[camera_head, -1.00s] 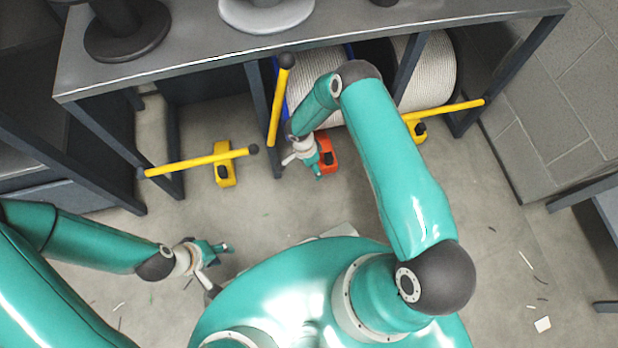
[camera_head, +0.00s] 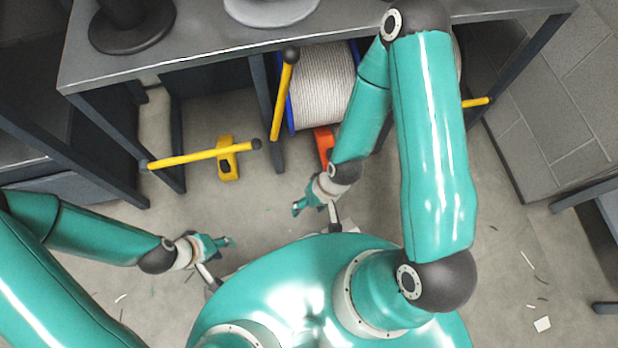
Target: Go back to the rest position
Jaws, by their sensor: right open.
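My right gripper (camera_head: 316,216) hangs over the floor close in front of my body, left of my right upper arm. Its fingers are spread and nothing is between them. My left gripper (camera_head: 222,263) is low at the left, in front of my body, with its fingers apart and empty. An orange-red block (camera_head: 323,143) sits on the floor beyond my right gripper, apart from it and partly covered by my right forearm.
A yellow lever (camera_head: 204,154) slants over a yellow block (camera_head: 228,160). A second lever (camera_head: 283,95) stands steeply by a cable reel (camera_head: 323,88); a third (camera_head: 475,102) is mostly hidden. The grey bench (camera_head: 200,40) spans the back. Floor (camera_head: 170,215) between is clear.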

